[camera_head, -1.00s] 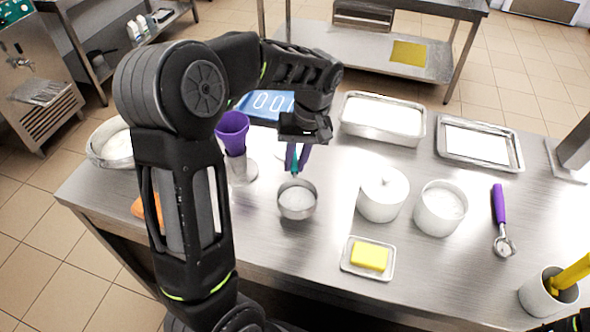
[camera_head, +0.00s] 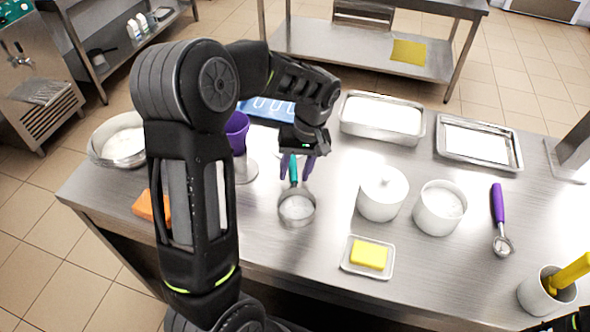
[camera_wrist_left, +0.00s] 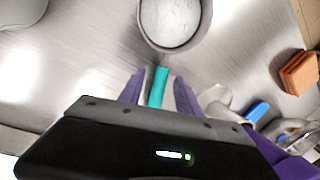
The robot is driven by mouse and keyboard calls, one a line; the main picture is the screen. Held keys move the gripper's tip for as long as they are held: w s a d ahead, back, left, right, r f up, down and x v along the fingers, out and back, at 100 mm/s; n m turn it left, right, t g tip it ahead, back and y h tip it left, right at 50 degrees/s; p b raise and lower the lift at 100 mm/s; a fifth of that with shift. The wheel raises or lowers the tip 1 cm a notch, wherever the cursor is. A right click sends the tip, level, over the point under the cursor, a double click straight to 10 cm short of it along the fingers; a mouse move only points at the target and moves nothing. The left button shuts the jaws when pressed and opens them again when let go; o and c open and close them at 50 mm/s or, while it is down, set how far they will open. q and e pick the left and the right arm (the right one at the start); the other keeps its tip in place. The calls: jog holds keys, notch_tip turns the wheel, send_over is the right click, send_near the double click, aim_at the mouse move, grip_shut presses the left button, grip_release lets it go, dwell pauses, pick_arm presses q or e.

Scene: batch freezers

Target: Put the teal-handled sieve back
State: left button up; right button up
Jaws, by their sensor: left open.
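The teal-handled sieve (camera_head: 297,209) is on the steel counter near the front, its round bowl towards me and its teal handle pointing away. My left gripper (camera_head: 297,170) is over the handle, its purple fingers spread on either side with a gap. In the left wrist view the sieve bowl (camera_wrist_left: 173,22) lies beyond the fingertips, and the teal handle runs back between the open fingers of my left gripper (camera_wrist_left: 160,88). The handle's far end is hidden under the gripper body.
A white lidded pot (camera_head: 382,196) and a white tub (camera_head: 439,208) stand right of the sieve, with a butter dish (camera_head: 347,265) in front. A purple-handled scoop (camera_head: 498,205) lies right. Trays (camera_head: 479,146) are at the back.

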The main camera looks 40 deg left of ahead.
pick_arm(q)
jog(key=shift+r, duration=0.15)
jog(key=v, duration=1.2)
